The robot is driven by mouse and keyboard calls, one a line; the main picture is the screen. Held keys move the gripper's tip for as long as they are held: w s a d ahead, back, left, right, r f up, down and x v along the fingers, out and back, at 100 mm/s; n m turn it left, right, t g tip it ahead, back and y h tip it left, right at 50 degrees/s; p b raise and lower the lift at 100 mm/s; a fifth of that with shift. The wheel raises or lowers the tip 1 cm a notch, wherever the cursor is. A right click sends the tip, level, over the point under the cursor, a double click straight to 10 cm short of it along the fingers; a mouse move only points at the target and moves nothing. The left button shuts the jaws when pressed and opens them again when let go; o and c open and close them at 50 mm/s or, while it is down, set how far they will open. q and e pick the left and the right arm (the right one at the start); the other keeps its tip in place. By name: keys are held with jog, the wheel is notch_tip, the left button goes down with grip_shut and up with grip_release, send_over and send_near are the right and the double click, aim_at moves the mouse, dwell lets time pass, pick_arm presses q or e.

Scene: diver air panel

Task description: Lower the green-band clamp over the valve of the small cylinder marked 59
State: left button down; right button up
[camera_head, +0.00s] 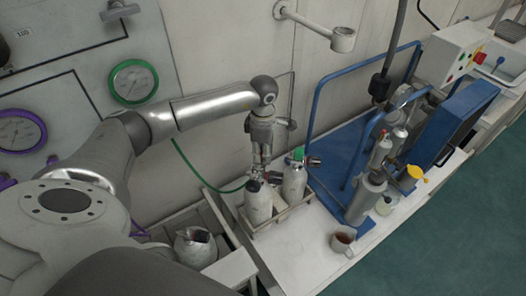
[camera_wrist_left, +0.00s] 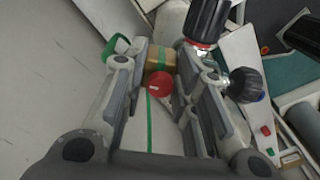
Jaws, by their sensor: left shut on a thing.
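My left gripper (camera_head: 260,166) points down above the left one of two small pale cylinders (camera_head: 258,205). It is shut on a brass-coloured block with a green band, the clamp (camera_wrist_left: 161,60), which has a red knob (camera_wrist_left: 159,85) facing the left wrist camera. In the head view the fingers mostly hide the clamp, and whether it touches the valve below cannot be told. The second small cylinder (camera_head: 294,185), with a green top, stands just to the right. I cannot read a 59 on either cylinder. My right gripper is not in view.
A green hose (camera_head: 207,184) loops left of the cylinders. They stand in a low tray (camera_head: 268,229). A blue frame (camera_head: 310,115) with larger grey cylinders (camera_head: 367,199) stands to the right. A mug (camera_head: 342,242) sits near the front edge. The wall (camera_head: 225,50) is close behind.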

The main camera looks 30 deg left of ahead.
pick_arm(q)
jog(key=shift+f+b, duration=0.4)
jog(key=shift+b, duration=0.15)
dwell(0.5)
jog(key=c, duration=1.1)
grip_release()
jog(key=shift+f, duration=0.1)
notch_tip(320, 180, up, 12)
jog(key=shift+r, duration=0.1)
